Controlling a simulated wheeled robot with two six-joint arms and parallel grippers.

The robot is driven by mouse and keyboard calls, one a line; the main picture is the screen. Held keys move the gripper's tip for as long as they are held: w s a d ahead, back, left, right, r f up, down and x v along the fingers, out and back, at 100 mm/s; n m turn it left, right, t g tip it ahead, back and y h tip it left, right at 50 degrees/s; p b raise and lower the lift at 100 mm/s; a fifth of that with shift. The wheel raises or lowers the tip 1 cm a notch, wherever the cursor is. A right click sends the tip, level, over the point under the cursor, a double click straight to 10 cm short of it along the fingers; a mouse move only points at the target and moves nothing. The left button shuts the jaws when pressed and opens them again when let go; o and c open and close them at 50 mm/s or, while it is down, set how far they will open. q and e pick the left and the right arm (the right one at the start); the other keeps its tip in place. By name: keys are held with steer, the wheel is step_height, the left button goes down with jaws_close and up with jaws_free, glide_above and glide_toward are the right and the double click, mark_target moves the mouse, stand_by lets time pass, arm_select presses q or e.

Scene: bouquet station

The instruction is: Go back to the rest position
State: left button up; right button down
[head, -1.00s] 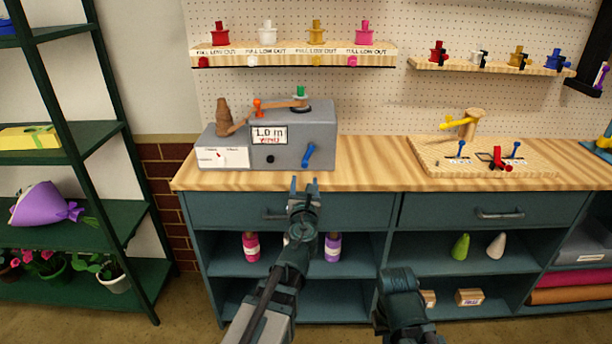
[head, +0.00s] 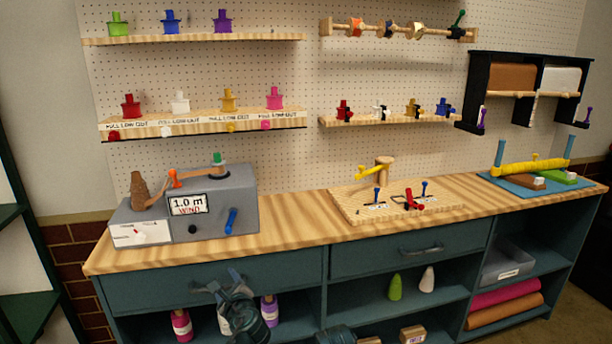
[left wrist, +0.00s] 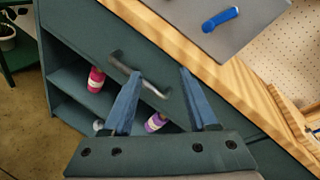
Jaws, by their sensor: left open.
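My left gripper (head: 226,283) is open and empty in front of the left drawer of the blue-green workbench. In the left wrist view its two blue fingers (left wrist: 162,100) stand apart, with the drawer handle (left wrist: 138,76) showing between and beyond them; I cannot tell whether they touch it. The left drawer (head: 285,270) looks shut. Part of my right arm shows at the bottom edge of the head view, but its gripper is not in view.
The wooden worktop (head: 300,225) carries a grey wind machine (head: 210,200), a wooden board with levers (head: 345,208) and a blue mat (head: 560,188). Bottles (head: 181,326) stand on the shelf below the left drawer. Pegboard shelves (head: 200,124) hang above.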

arm_select(q)
steer(key=s+d+f+n+g+h, duration=0.3)
steer(key=s+d+f+n+g, duration=0.5)
steer(key=s+n, duration=0.25)
steer(key=s+d+f+n+g+h, duration=0.4)
steer(key=s+d+f+n+g, duration=0.2)
steer(key=s+d+f+n, duration=0.5)
step_height(320, 180, up, 16)
steer(key=a+m+p, duration=0.1)
steer(key=m+p, duration=0.1)
steer(key=p, duration=1.2)
steer(key=shift+s+a+r+m+t+y, duration=0.15)
steer(key=shift+a+r+m+t+y, duration=0.1)
steer(key=shift+a+m+t+y, duration=0.1)
